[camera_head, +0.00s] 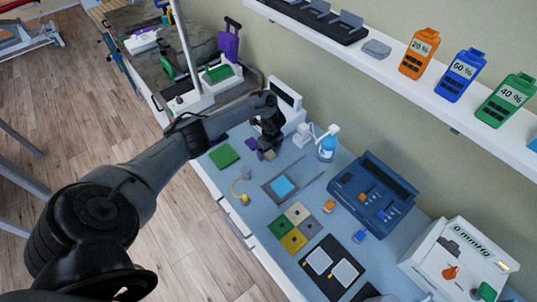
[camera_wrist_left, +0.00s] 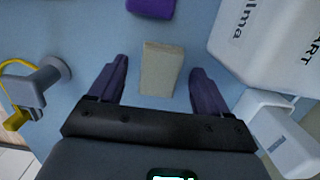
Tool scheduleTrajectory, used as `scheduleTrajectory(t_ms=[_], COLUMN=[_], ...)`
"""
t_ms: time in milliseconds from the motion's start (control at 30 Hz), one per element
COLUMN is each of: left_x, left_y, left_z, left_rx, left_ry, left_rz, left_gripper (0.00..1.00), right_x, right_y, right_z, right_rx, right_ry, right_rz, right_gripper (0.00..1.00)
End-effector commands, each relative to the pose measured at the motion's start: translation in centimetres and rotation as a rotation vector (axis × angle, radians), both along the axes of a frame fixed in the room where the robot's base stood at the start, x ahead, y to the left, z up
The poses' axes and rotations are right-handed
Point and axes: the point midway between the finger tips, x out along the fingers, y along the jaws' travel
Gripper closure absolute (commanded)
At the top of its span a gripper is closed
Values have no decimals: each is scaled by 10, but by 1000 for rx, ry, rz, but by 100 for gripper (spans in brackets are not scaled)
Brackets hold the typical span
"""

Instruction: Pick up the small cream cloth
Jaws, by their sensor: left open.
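The small cream cloth (camera_wrist_left: 160,68) shows in the left wrist view as a beige folded block, upright in the picture, between the two fingers with a gap on each side. My left gripper (camera_wrist_left: 159,76) is open and empty above the blue worktop, pointing down at the cloth. In the head view the left gripper (camera_head: 264,151) is low over the counter, and a corner of the cream cloth (camera_head: 271,155) shows beside its fingers; the rest is hidden. My right gripper is not in view.
A purple block (camera_wrist_left: 151,7) lies just beyond the cloth. A white device (camera_wrist_left: 265,45) stands close on the right, and a grey holder with a yellow cord (camera_wrist_left: 40,83) is on the left. A green square (camera_head: 224,156) and a blue-centred tray (camera_head: 283,185) lie nearby.

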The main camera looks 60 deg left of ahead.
Motion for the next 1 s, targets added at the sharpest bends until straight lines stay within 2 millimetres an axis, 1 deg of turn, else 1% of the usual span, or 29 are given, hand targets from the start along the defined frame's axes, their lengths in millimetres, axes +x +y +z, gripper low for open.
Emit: scheduleTrajectory(t_ms=[33, 67, 400, 433, 767, 867, 1000], left_x=[0, 0, 0, 0, 0, 0, 1], left_y=[0, 0, 0, 0, 0, 0, 1], left_z=[0, 0, 0, 0, 4, 10, 26], left_rx=[0, 0, 0, 0, 0, 0, 0], left_ry=[0, 0, 0, 0, -1, -1, -2], left_rz=[0, 0, 0, 0, -1, -2, -1], left_gripper=[24, 28, 81, 82, 82, 82, 82], right_x=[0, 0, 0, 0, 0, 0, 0], right_y=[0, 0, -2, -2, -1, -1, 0], right_z=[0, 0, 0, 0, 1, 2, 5], right_rx=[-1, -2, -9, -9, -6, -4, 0], right_ry=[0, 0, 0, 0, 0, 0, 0], right_rz=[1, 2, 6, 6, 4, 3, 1], right_gripper=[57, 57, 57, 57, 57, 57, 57])
